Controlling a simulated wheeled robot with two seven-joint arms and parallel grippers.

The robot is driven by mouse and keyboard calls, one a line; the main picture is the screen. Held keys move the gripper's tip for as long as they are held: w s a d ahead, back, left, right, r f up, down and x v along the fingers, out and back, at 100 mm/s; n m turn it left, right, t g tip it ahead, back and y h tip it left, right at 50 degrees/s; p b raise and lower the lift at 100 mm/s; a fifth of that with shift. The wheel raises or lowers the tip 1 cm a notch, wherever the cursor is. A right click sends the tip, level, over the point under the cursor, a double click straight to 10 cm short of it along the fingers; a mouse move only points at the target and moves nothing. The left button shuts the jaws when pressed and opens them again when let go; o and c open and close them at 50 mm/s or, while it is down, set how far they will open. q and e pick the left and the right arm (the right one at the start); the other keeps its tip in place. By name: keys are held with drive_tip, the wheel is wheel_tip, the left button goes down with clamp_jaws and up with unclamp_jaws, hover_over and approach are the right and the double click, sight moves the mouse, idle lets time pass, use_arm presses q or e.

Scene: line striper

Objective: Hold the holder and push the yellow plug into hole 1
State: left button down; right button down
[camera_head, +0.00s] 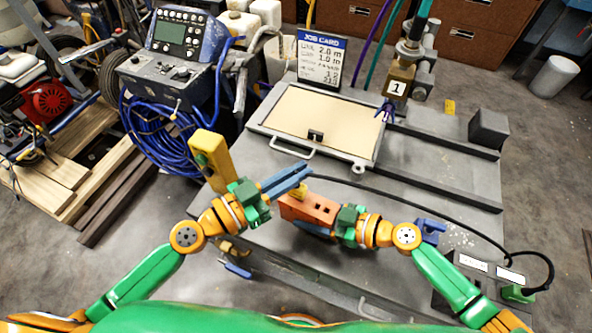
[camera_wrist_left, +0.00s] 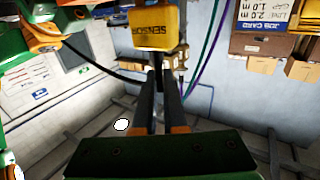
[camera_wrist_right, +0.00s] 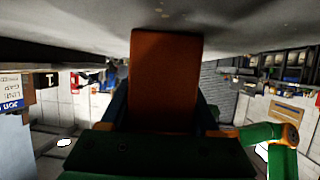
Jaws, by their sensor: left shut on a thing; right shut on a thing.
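The orange holder (camera_head: 308,210), a block with a dark opening in its face, is held by my right gripper (camera_head: 340,216) above the grey table. In the right wrist view the holder (camera_wrist_right: 165,75) stands between the fingers. The small yellow plug (camera_head: 298,190) is at the top left of the holder, below the tips of my left gripper (camera_head: 298,172). In the left wrist view the yellow plug (camera_wrist_left: 153,28) reads "SENSOR", and its dark stem is between the closed fingers. I cannot tell whether the plug touches the holder or which hole is hole 1.
A black cable (camera_head: 400,190) runs from near the plug to the table's right side. A yellow block (camera_head: 211,157) stands beside my left gripper. A beige-topped tray (camera_head: 320,118) with a handle lies behind. The job card (camera_head: 319,62) stands at the back.

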use_arm(q)
drive_tip(key=shift+f, duration=0.6)
drive_tip(key=c, duration=0.6)
unclamp_jaws()
drive_tip(key=v, duration=0.7)
idle(0.4)
use_arm(e)
drive_tip(key=shift+c, duration=0.2)
unclamp_jaws()
